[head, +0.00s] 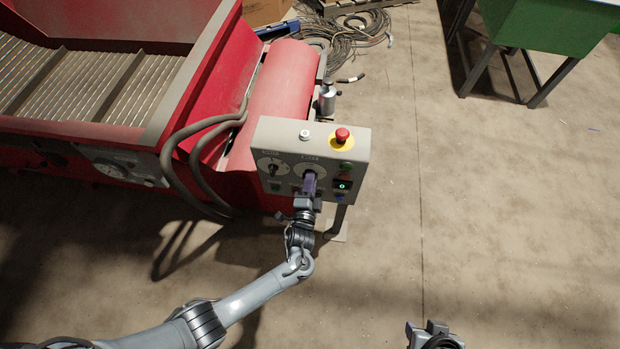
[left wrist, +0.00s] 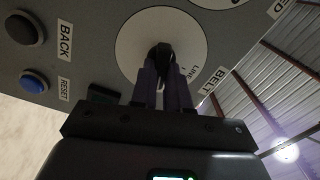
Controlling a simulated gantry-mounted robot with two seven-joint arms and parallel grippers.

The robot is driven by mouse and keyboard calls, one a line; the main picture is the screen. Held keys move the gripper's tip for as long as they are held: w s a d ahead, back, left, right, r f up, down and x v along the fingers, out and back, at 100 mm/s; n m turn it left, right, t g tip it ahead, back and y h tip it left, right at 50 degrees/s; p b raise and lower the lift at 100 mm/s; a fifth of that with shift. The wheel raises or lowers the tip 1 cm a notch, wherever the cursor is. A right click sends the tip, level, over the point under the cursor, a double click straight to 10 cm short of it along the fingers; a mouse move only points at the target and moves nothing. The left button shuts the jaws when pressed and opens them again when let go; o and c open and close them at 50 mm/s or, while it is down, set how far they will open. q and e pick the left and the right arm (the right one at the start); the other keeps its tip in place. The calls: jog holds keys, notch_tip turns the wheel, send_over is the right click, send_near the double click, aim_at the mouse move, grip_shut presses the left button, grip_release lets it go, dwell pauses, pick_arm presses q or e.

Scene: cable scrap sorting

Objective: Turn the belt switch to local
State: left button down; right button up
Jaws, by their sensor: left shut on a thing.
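The grey control box (head: 352,152) stands at the end of the red machine. The belt switch has a white round dial (left wrist: 130,45), with the label BELT (left wrist: 214,80) beside it, and a dark knob (left wrist: 162,52). My left gripper (head: 309,183) is at this dial, its two purple fingers shut on the knob; they also show in the left wrist view (left wrist: 162,80). The fingers hide most of the dial's lower part in the head view, and I cannot read the knob's pointer. My right gripper (head: 428,332) shows only partly at the bottom edge, away from the box.
A second dial (head: 272,168) sits left of the belt switch. A red emergency button (head: 342,135) is on the box top. A blue button (left wrist: 34,81) is labelled RESET. Hoses (head: 180,150) loop left of the box.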

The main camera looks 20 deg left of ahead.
pick_arm(q)
jog(key=shift+m+p, duration=0.5)
jog(key=shift+m, duration=1)
jog(key=shift+f, duration=0.1)
jog(key=c, duration=1.1)
grip_release()
jog(key=p+v, duration=0.3)
jog(key=v, duration=0.7)
jog(key=shift+s, duration=0.4)
